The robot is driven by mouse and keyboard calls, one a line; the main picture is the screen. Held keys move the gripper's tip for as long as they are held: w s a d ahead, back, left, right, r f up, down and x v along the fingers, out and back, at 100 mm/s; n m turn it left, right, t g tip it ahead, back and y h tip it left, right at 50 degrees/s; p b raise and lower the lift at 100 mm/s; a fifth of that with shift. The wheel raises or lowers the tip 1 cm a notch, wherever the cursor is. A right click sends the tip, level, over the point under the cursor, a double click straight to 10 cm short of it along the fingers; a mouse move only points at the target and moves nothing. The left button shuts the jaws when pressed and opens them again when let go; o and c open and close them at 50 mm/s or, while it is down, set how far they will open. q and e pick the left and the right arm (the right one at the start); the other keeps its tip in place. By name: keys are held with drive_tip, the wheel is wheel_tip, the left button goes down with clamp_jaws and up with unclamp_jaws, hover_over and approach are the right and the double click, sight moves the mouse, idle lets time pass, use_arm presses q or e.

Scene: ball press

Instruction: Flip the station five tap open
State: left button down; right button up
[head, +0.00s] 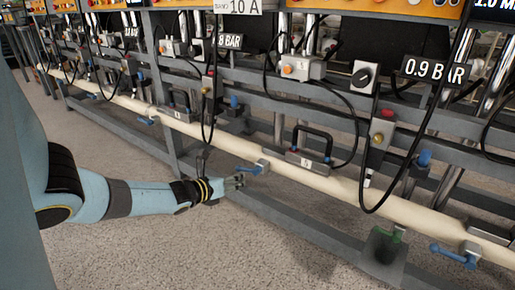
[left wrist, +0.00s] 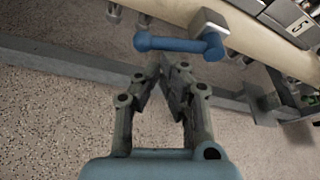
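The station five tap is a blue lever (head: 247,170) on a small grey block at the cream pipe, left of a plate that carries a label. In the left wrist view the blue lever (left wrist: 178,45) lies roughly across the picture, just beyond my fingertips, with a plate marked 5 (left wrist: 297,28) at the upper right. My left gripper (head: 238,182) is just below and left of the lever. In the left wrist view its fingers (left wrist: 166,72) come together at the tips with nothing between them. Contact with the lever cannot be made out. My right gripper is out of view.
The cream pipe (head: 340,187) runs along the frame. Other blue taps are at the lower right (head: 450,254) and farther left (head: 147,120). A black hanging cable (head: 362,190) and a black handle (head: 313,135) are to the right. The speckled floor (head: 150,250) is open.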

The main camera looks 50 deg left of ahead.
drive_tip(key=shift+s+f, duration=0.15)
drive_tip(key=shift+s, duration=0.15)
use_arm(q)
drive_tip(key=shift+r, duration=0.1)
drive_tip(key=shift+w+d+r+p, duration=0.2)
drive_tip(key=shift+d+r+p, duration=0.1)
drive_tip(key=shift+d+p, duration=0.35)
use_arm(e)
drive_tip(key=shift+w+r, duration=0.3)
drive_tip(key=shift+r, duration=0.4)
